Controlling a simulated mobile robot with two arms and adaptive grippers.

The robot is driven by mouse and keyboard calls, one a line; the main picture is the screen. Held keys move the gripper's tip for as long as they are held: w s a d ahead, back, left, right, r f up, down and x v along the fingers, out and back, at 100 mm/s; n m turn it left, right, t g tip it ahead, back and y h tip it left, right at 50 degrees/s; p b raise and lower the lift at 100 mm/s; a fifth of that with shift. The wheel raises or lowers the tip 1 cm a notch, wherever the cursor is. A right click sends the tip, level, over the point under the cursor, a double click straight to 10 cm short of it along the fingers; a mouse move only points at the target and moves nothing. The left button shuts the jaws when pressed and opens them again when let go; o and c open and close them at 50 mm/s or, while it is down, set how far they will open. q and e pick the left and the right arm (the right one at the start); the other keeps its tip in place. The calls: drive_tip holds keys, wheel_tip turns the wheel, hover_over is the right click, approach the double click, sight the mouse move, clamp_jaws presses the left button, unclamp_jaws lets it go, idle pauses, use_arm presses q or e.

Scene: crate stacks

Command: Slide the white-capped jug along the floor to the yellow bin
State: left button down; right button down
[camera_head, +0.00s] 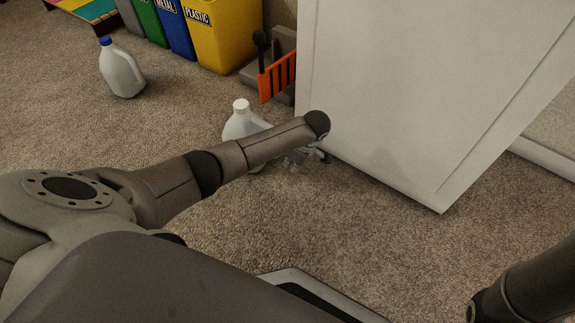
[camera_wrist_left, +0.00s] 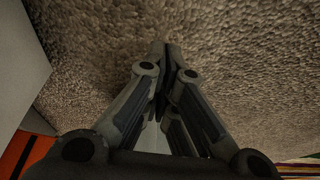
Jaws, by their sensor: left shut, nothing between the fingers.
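The white-capped jug (camera_head: 238,125) stands upright on the carpet in the head view, partly hidden behind my left forearm. My left gripper (camera_head: 308,158) is shut with nothing in it, low over the carpet just right of the jug and beside the white cabinet. Its closed fingers also show in the left wrist view (camera_wrist_left: 168,52). Whether it touches the jug is hidden by the arm. The yellow bin (camera_head: 222,42), labelled PLASTIC, stands at the back, beyond the jug and a little left of it. My right gripper is out of view.
A blue-capped jug (camera_head: 122,72) stands at the left. Blue (camera_head: 176,30) and green (camera_head: 148,22) bins adjoin the yellow one. An orange slotted piece (camera_head: 278,77) and a grey crate stand right of it. The large white cabinet (camera_head: 420,100) blocks the right. Carpet between jug and bin is clear.

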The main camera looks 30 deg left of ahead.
use_arm(q)
drive_tip(key=shift+a+b, duration=0.4)
drive_tip(key=shift+a, duration=0.45)
drive_tip(key=shift+r, duration=0.1)
